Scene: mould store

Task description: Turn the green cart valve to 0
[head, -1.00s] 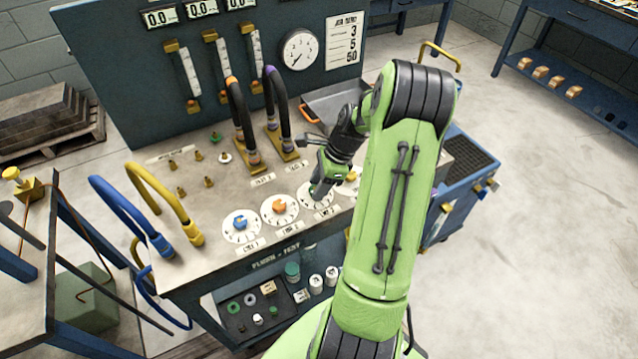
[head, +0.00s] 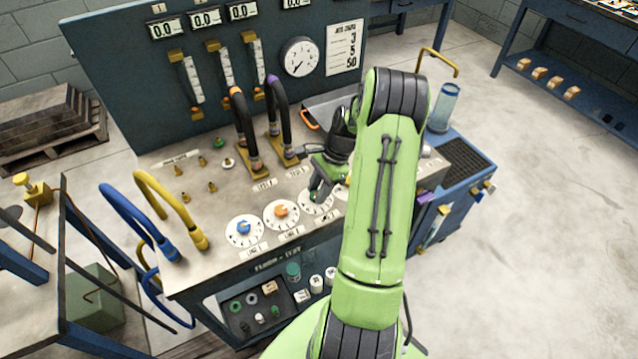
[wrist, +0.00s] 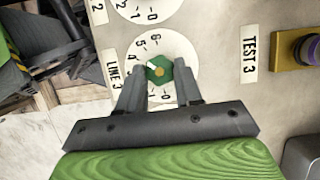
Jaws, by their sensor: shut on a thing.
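The green valve knob (wrist: 159,72) is a small hexagonal knob with a yellow centre, in the middle of a white numbered dial labelled LINE 3 (wrist: 185,58). In the wrist view my gripper (wrist: 161,76) has a finger on each side of the knob and is shut on it. A white mark on the knob faces the upper left, roughly towards the 4 and 5; the exact reading is unclear. The 0 is at the dial's lower edge. In the head view my gripper (head: 316,194) is over the LINE 3 dial and hides the knob.
A blue valve (head: 243,228) and an orange valve (head: 281,210) sit on dials to the left. Black hoses (head: 279,105) arch up behind my gripper. Blue and yellow hoses (head: 165,205) rise at the bench's left end. A blue trolley (head: 462,185) stands right of my arm.

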